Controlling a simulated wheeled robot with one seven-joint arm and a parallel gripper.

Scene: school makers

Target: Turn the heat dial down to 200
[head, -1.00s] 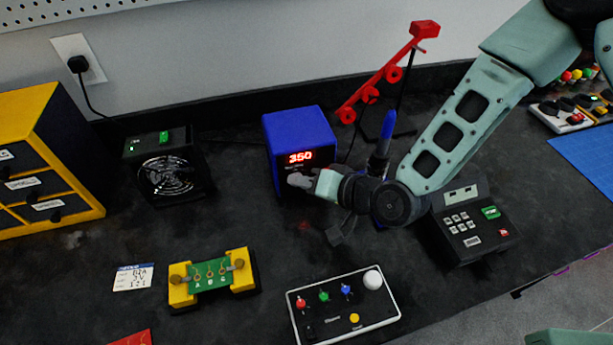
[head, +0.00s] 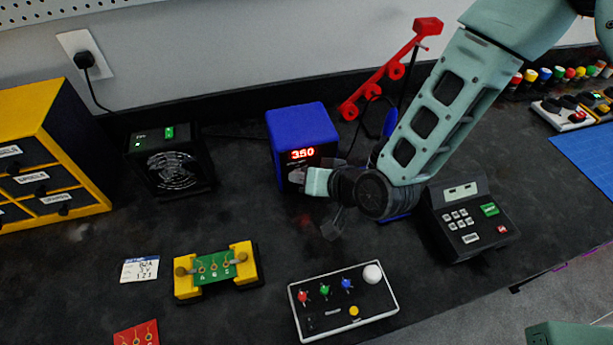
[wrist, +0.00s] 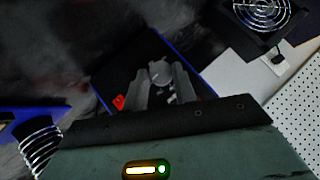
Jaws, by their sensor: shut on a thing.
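The blue soldering station (head: 303,130) stands at the back middle of the bench in the head view, its red display reading 350. My gripper (head: 297,177) is at the lower part of its black front face. In the wrist view my gripper (wrist: 161,82) has both fingers close around the grey heat dial (wrist: 158,70) on that face. The jaws are shut on the dial. In the head view the gripper hides most of the dial. The station's blue edge (wrist: 186,65) also shows in the wrist view.
A fume fan (head: 170,165) stands to the left. A red reel stand (head: 390,75) and a blue iron holder are behind my arm. A keypad device (head: 468,220) is at right. A green board in a yellow clamp (head: 243,262) and a switch box (head: 343,300) lie in front.

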